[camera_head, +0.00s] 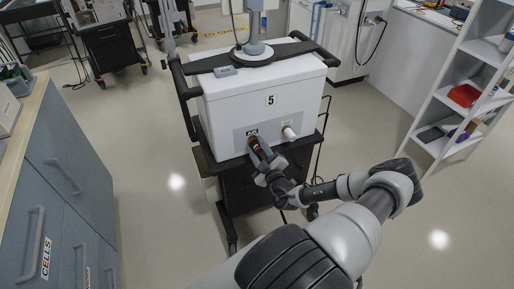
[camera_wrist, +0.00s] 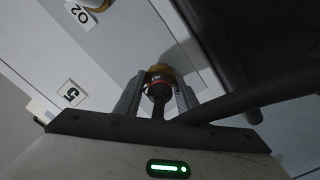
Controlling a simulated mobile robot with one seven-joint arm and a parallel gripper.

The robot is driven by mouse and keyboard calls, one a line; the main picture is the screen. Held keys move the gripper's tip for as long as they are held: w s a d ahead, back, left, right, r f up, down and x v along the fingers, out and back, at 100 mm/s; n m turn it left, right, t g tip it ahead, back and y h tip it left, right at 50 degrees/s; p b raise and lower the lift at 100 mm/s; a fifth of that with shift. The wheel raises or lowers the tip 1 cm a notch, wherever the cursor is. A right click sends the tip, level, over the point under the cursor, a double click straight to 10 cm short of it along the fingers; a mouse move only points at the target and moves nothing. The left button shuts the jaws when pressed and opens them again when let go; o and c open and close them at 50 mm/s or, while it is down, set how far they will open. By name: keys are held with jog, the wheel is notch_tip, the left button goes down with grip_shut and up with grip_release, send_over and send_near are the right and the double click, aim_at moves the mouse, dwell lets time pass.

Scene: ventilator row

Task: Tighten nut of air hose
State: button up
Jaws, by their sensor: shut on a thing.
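The ventilator (camera_head: 262,100) is a white box marked 5 on a dark cart. On its front panel, my gripper (camera_head: 258,149) reaches the left port, under the label that seems to read AIR. In the wrist view my gripper (camera_wrist: 158,92) has a finger on each side of a hose end with a brass-coloured nut (camera_wrist: 161,70) and a red ring. The gripper is shut on this nut or the fitting just below it. The dark air hose (camera_wrist: 158,108) runs back from it between the fingers. The nut's thread is hidden.
A white O2 port (camera_head: 289,133) sticks out just right of the gripper; part of it shows in the wrist view (camera_wrist: 95,5). A dark cart rail (camera_wrist: 245,100) crosses close by. Blue-grey drawers (camera_head: 60,190) stand left, white shelves (camera_head: 465,95) right. Floor between is clear.

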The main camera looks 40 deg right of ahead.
jog(key=o, duration=1)
jog(key=shift+o, duration=0.2)
jog(key=shift+s, duration=0.1)
jog(key=p+v, duration=0.1)
jog(key=v, duration=1.6)
jog(key=shift+p, duration=0.35)
jog(key=shift+s+a, duration=0.1)
